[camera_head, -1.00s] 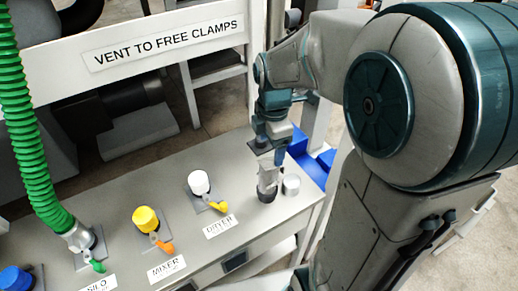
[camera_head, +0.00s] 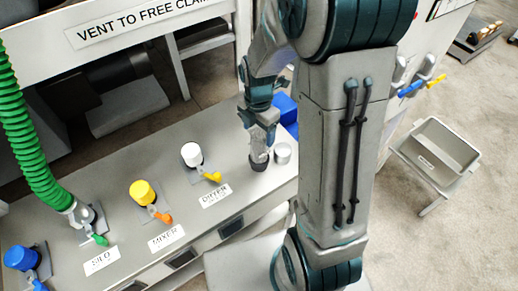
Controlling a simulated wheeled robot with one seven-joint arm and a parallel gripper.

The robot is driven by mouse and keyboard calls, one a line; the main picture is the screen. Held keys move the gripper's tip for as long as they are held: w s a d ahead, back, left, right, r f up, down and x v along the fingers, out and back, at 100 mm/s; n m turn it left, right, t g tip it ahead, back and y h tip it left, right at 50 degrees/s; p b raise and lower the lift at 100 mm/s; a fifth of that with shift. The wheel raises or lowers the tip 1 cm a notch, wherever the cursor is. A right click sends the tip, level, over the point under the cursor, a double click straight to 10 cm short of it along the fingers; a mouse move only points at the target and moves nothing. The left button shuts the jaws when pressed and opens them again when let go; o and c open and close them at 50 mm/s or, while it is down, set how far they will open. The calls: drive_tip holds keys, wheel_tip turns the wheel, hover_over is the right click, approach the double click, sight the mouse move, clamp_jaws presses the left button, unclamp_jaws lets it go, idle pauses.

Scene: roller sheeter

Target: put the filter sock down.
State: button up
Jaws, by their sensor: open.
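What looks like the filter sock is a small pale grey cylinder with a dark lower end (camera_head: 258,158), standing at the right end of the grey bench (camera_head: 140,178). My gripper (camera_head: 261,138) points down over it, with its jaws open. The fingers are at the cylinder's upper part, and they are too small in view to tell if they touch it. The gripper hides its top. A short light grey cylinder (camera_head: 282,153) stands close beside it on the right.
A green hose (camera_head: 30,130) joins the SILO port. A blue object (camera_head: 287,110) lies behind my gripper. A grey bin (camera_head: 437,150) stands at right.

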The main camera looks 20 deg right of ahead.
sight(260, 150)
drive_tip(key=shift+s+d+f+p, duration=0.15)
drive_tip(key=shift+f+p, duration=0.35)
drive_tip(key=shift+f, duration=1.95)
drive_tip(key=c, duration=1.4)
drive_tip(key=shift+o, duration=0.2)
drive_tip(key=shift+r, duration=0.1)
